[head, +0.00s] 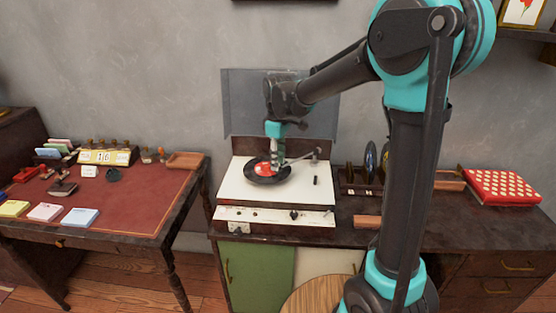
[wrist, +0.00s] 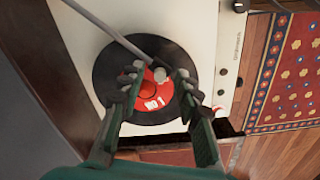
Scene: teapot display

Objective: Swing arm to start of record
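The record player (head: 235,187) has a white top and an opened, see-through lid behind it. A black record (head: 254,178) with a red label lies on it. In the wrist view the record (wrist: 105,65) has a red label (wrist: 152,103) marked "NO 1". The grey tonearm (head: 303,156) reaches from the right side over the record; in the wrist view the tonearm (wrist: 110,34) enters from the top left. Its end lies over the label, between my fingertips. My gripper (wrist: 161,75) is open above the record, one finger on each side. I cannot tell whether either touches the tonearm.
The player stands on a dark cabinet (head: 480,229) with a green door. A desk (head: 125,199) with a red top and small items stands at the left. A red patterned box (head: 503,186) lies on the cabinet's right. A patterned rug (wrist: 289,75) shows in the wrist view.

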